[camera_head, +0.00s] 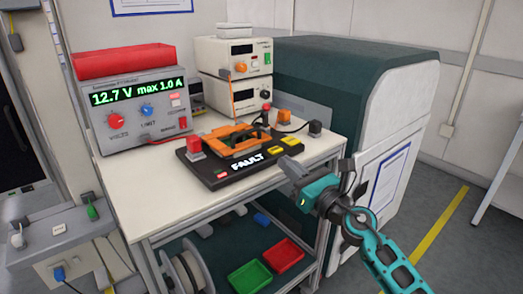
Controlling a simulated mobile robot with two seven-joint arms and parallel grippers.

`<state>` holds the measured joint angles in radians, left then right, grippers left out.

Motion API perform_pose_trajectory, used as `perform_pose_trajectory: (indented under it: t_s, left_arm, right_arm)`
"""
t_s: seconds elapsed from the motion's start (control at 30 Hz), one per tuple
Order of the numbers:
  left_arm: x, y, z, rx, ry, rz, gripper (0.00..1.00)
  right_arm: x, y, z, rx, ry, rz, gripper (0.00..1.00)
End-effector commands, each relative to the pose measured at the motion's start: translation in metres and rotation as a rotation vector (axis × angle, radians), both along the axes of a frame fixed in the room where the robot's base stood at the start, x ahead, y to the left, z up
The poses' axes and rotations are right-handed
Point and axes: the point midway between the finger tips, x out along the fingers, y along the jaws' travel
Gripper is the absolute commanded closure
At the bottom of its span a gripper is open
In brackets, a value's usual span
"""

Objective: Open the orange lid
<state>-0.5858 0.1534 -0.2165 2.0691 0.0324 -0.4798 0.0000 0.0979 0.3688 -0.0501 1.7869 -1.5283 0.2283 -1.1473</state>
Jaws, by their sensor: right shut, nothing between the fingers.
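An orange lid (233,141) sits in the middle of a black board (220,178) marked FAULT, which lies on the white trolley top. The lid looks like an angular frame with dark gaps, and I cannot tell whether it is raised. My right gripper (284,165) reaches in from the lower right, its fingers shut and empty. My left gripper is not in view.
A power supply (140,112) reading 12.7 V stands at the left with a red tray (124,61) on it. Stacked instruments (232,57) stand behind the board. A dark green cabinet (335,75) is on the right. Green (249,277) and red (284,256) bins lie on the lower shelf.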

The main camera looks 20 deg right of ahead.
Motion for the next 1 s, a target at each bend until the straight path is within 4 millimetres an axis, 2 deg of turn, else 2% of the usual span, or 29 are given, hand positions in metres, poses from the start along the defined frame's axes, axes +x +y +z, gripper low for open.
perform_pose_trajectory:
  t_s: [0.17, 0.5, 0.63, 0.8, 1.0]
  left_arm:
    - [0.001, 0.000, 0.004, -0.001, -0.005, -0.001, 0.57]
    - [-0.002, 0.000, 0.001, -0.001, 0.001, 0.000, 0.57]
    - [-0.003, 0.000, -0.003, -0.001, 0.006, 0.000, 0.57]
    - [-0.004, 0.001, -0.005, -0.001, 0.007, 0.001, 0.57]
    - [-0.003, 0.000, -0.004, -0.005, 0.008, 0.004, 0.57]
  right_arm:
    - [0.013, 0.003, 0.005, -0.030, -0.012, -0.004, 1.00]
    - [0.066, 0.023, 0.016, -0.024, -0.011, -0.004, 1.00]
    - [0.081, 0.028, 0.018, -0.025, -0.009, -0.004, 1.00]
    - [0.091, 0.032, 0.020, -0.024, -0.009, -0.004, 1.00]
    - [0.093, 0.033, 0.021, -0.025, -0.008, -0.004, 1.00]
